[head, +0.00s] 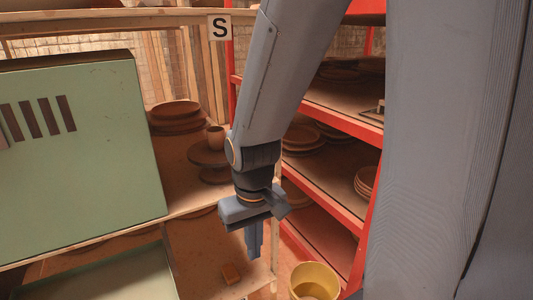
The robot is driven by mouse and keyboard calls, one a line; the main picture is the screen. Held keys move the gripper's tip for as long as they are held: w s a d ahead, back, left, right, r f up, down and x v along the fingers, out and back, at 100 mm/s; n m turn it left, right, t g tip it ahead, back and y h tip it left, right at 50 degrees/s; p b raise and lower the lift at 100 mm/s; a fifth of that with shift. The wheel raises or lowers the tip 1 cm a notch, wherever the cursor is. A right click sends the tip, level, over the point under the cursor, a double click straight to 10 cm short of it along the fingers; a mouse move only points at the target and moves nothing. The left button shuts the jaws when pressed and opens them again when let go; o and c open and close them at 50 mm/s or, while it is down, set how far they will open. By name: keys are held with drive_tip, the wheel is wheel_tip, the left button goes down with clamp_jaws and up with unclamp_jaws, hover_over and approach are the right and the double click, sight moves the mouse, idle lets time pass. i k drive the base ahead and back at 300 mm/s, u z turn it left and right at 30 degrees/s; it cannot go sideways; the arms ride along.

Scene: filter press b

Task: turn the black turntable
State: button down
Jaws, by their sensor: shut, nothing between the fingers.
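A round turntable (205,154) stands on the wooden worktop, a wide disc above a smaller round base. It looks dark brown rather than black in this light. A small clay cup (215,138) appears on or just behind its disc; I cannot tell which. My arm stands just to its right in the picture and covers part of its right side. My gripper (254,244) points down, shut and empty, below and to the right of the turntable. It appears in front of the worktop's front edge and apart from the turntable.
A green cabinet (90,150) fills the left. Stacked clay plates (175,115) stand behind the turntable. A red shelf rack (330,190) holding pottery is at the right. A yellow bucket (314,283) and a small orange-brown block (231,273) are low down.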

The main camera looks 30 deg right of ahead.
sight(199, 154)
drive_tip(key=u, duration=0.1)
drive_tip(key=k, duration=0.15)
drive_tip(key=z, duration=0.85)
drive_tip(key=i, duration=0.75)
drive_tip(key=u, duration=0.45)
